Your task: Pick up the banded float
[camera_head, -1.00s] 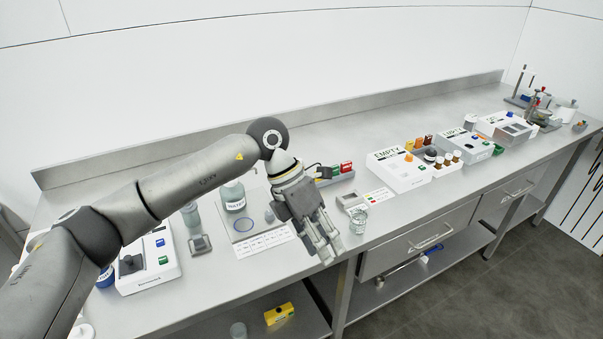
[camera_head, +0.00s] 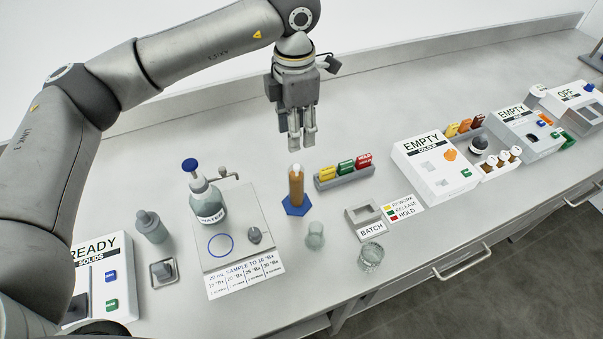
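A tall amber cylinder (camera_head: 297,188) stands upright on a blue hexagonal base (camera_head: 296,206) near the middle of the bench. A pale tip (camera_head: 296,170) shows at its top, which may be the float; no bands can be made out. My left gripper (camera_head: 301,147) points down just above and behind the cylinder in the picture. Its fingers look a little apart with nothing between them, and it does not appear to touch the cylinder. My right gripper is not in view.
Left of the cylinder are a plate (camera_head: 262,225) and a water bottle (camera_head: 207,203). To its right are a rack of coloured blocks (camera_head: 345,178), a glass cup (camera_head: 316,236), a BATCH tray (camera_head: 367,226) and another glass (camera_head: 371,257). Bench behind the rack is clear.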

